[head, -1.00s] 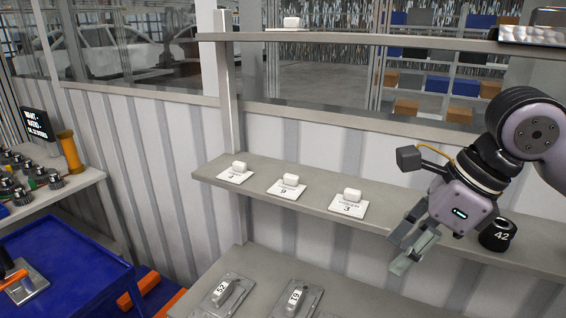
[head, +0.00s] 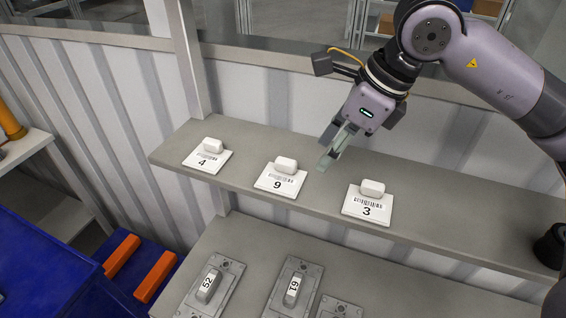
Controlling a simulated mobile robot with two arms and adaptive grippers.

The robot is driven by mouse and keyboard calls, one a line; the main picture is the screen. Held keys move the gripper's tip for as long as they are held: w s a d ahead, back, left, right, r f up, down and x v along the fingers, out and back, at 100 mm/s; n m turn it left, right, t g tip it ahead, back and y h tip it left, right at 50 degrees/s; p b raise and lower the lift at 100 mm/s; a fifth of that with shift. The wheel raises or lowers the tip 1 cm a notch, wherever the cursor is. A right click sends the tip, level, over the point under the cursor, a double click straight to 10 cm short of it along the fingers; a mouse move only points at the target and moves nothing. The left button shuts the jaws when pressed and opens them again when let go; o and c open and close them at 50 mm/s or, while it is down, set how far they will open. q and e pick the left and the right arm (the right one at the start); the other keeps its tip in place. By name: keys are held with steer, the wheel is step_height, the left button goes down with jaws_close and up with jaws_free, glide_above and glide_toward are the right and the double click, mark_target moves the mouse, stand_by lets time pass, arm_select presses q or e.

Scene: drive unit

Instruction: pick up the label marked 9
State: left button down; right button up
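The label marked 9 (head: 278,183) is a white card with a barcode and a white block-shaped grip on top. It lies on the grey shelf (head: 430,205) between the label marked 4 (head: 204,164) on the left and the label marked 3 (head: 366,209) on the right. My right gripper (head: 326,165) is above the shelf, to the right of the label marked 9 and apart from it. Its fingers point down and to the left, and nothing shows between them. Its finger gap is hard to make out from this angle. My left gripper is not in view.
Below is a lower grey surface with metal plates bearing handles marked 52 (head: 208,286) and 19 (head: 292,289). A dark round object (head: 551,247) stands at the shelf's right end. A ribbed wall is behind the shelf. Blue and orange items are at lower left.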

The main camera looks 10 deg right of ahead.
mark_target(287, 161)
steer(key=w+a+p, duration=0.1)
steer(key=w+a, duration=0.2)
steer(key=shift+a, duration=0.35)
steer(key=shift+w+a+p, duration=0.1)
steer(key=shift+a+p, duration=0.1)
steer(key=shift+p, duration=0.15)
steer(key=p+x, duration=0.2)
steer(key=x, duration=0.2)
steer(key=shift+w+a+f, duration=0.2)
steer(key=shift+a+f, duration=0.05)
steer(key=shift+f, duration=0.3)
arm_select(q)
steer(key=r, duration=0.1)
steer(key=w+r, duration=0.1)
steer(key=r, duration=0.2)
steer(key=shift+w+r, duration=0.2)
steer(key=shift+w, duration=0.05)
arm_select(e)
steer(key=shift+c, duration=0.2)
jaws_close()
